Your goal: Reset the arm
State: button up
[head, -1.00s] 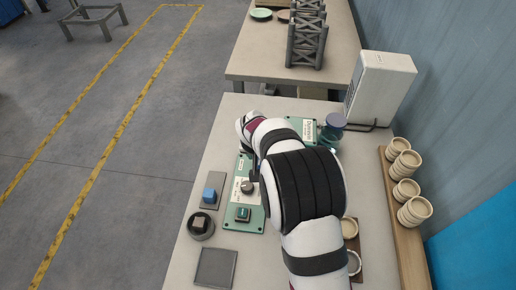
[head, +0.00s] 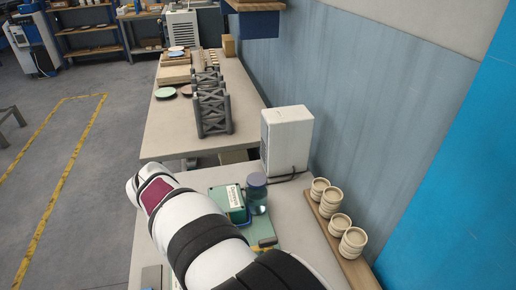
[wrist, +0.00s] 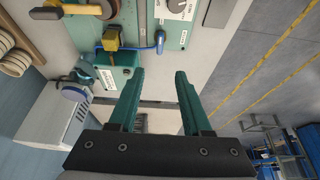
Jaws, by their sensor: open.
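My gripper (wrist: 158,82) shows in the wrist view with its two teal fingers wide apart and nothing between them. It is above the workbench (wrist: 65,35) and points down past the bench edge. In the head view my white and black arm crosses the lower middle, and the gripper's fingers are not visible there. A green board with a green device box (head: 228,203) lies beyond the arm, and the device box also shows in the wrist view (wrist: 118,74). A blue-lidded jar (head: 257,195) stands beside it. A dial panel (wrist: 172,30) shows at the top of the wrist view.
A white upright box (head: 287,142) stands at the bench's far right corner. Stacked pale cups (head: 339,225) sit on a wooden strip (head: 347,257) at the right. A farther table (head: 165,130) carries a grey rack (head: 212,110). Open floor (head: 70,190) lies to the left.

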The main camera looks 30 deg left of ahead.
jog(key=w+d+r+m+h, duration=0.1)
jog(key=w+d+r+m, duration=0.15)
jog(key=d, duration=0.45)
jog(key=w+d+r+m, duration=0.1)
jog(key=w+d, duration=0.2)
jog(key=d, duration=0.4)
jog(key=s+d+r+m+g+h, duration=0.15)
jog(key=d+m, duration=0.35)
jog(key=d, duration=1.2)
jog(key=s+d+f+m+g+y, duration=0.1)
jog(key=s+d+m+g, duration=0.1)
jog(key=s+d+m, duration=0.4)
jog(key=s+d, duration=0.5)
jog(key=s, duration=0.3)
jog(key=shift+f, duration=0.4)
jog(key=shift+d, duration=0.1)
